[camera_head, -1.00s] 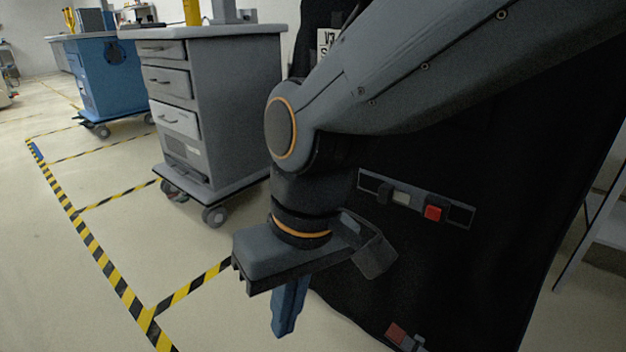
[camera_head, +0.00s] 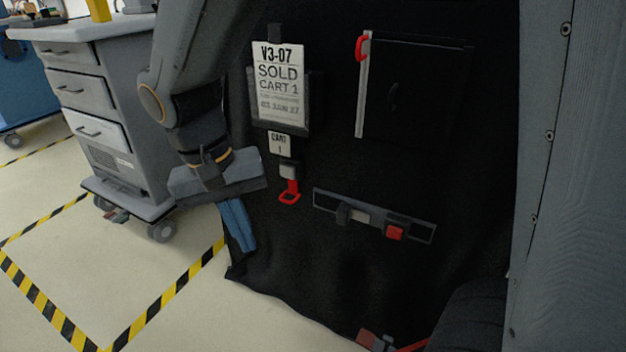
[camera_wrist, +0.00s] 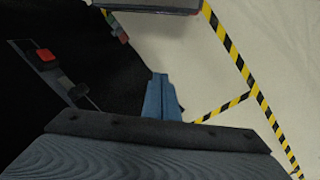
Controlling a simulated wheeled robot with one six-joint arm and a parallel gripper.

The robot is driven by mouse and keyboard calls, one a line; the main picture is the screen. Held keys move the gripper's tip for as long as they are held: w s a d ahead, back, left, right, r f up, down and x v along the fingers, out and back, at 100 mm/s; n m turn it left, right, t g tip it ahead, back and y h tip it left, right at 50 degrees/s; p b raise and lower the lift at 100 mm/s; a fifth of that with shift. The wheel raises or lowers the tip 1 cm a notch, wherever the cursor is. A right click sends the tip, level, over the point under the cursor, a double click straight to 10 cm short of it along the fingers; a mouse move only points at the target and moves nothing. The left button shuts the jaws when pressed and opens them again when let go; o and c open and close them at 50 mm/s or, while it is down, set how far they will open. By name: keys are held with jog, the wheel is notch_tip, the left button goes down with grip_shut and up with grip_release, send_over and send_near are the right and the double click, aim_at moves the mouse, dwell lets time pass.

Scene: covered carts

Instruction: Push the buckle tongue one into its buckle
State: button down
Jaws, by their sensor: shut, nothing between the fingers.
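A buckle with a red button (camera_head: 394,232) sits on a dark mounting strip across the black cover. A dark tongue piece with a pale plate (camera_head: 351,213) is on the same strip, left of the buckle and apart from it. In the wrist view, the red button (camera_wrist: 46,55) and the dark tongue piece (camera_wrist: 78,92) lie left of my fingers. My gripper (camera_head: 245,247) has its blue fingers together and empty, pointing down by the cover's left edge, left of the strip. It also shows in the wrist view (camera_wrist: 160,80). No marking shows which tongue is one.
A second red and grey buckle (camera_head: 370,339) is low on the cover, partly cut off. A sold tag (camera_head: 278,80), a red pull (camera_head: 290,192) and a black pocket (camera_head: 420,95) are higher up. A grey drawer cart (camera_head: 95,105) stands left. Striped floor between is free.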

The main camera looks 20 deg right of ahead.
aim_at(344, 214)
jog(key=w+d+r+m+h+p, duration=0.1)
jog(key=w+d+m+h+p, duration=0.2)
jog(key=w+d+m+p, duration=0.3)
jog(key=w+d+r+m+h+p, duration=0.1)
jog(key=w+d+m+h+p, duration=0.15)
jog(key=w+m+p, duration=0.4)
jog(key=d+f+n, duration=0.1)
jog(key=d+f, duration=0.1)
jog(key=d+f+n+b, duration=0.1)
jog(key=d+f, duration=0.1)
jog(key=f, duration=0.1)
jog(key=d+f+n+b, duration=0.1)
jog(key=d+f, duration=0.1)
jog(key=f, duration=0.1)
jog(key=shift+w+d+f, duration=0.1)
jog(key=shift+w+d, duration=0.1)
jog(key=shift+w, duration=0.05)
jog(key=shift+s+d+f, duration=0.1)
jog(key=shift+s+d, duration=0.65)
jog(key=shift+d, duration=0.15)
jog(key=shift+s+d, duration=0.65)
jog(key=shift+s, duration=0.1)
